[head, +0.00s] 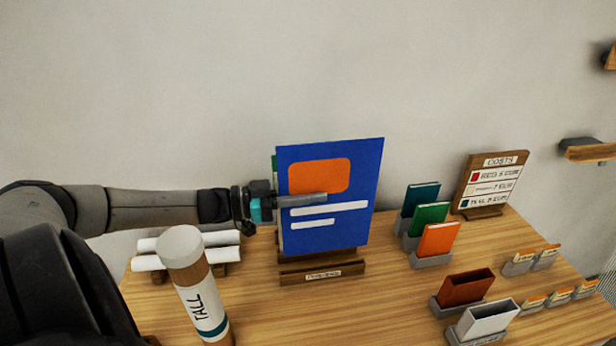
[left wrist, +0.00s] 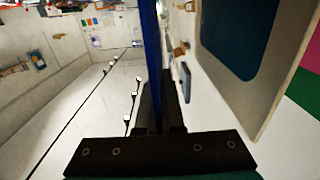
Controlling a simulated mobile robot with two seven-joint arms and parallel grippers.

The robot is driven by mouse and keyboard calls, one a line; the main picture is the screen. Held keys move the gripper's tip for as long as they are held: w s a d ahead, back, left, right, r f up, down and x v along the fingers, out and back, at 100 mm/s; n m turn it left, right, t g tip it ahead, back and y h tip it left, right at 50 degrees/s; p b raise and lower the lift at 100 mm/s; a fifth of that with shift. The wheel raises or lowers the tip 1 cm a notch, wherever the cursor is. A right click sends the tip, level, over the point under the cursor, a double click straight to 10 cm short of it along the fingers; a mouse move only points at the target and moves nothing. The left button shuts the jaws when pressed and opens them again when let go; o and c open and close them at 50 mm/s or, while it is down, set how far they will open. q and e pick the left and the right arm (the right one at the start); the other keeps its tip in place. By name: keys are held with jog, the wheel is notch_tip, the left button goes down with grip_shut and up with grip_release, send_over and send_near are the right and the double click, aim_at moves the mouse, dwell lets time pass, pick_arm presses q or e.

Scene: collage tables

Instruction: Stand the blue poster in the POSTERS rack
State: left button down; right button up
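The blue poster (head: 345,215), with an orange block and white bars, is upright and slightly tilted in the head view. My left gripper (head: 308,200) is shut on its left side, one finger across its front. In the left wrist view the poster (left wrist: 152,50) shows edge-on between the fingers (left wrist: 158,105). The poster's lower edge is just above or behind the front rail of the wooden rack (head: 322,272), whose small label is hard to read; I cannot tell whether it touches the rack. A green edge (head: 274,165) shows behind the poster. My right gripper is not in view.
A white tube marked TALL (head: 200,290) stands front left, near white rolls (head: 150,262) on a holder. Coloured booklets (head: 428,220) in grey stands, a red bin (head: 467,287), a white bin (head: 487,318) and a COSTS sign (head: 490,182) are at right.

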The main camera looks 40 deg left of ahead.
aim_at(309, 223)
pick_arm(q)
jog(key=shift+s+a+f, duration=0.1)
jog(key=shift+a+f, duration=0.05)
jog(key=shift+f, duration=0.5)
jog(key=shift+s+f, duration=0.1)
jog(key=shift+f, duration=0.2)
jog(key=shift+f+b, duration=0.5)
jog(key=shift+b, duration=0.3)
jog(key=shift+f+b, duration=1.25)
jog(key=shift+b, duration=0.1)
jog(key=shift+r, duration=0.1)
jog(key=shift+p, duration=0.3)
jog(key=shift+f, duration=0.25)
jog(key=shift+f+b, duration=0.85)
jog(key=shift+d+f, duration=0.15)
jog(key=shift+d, duration=0.1)
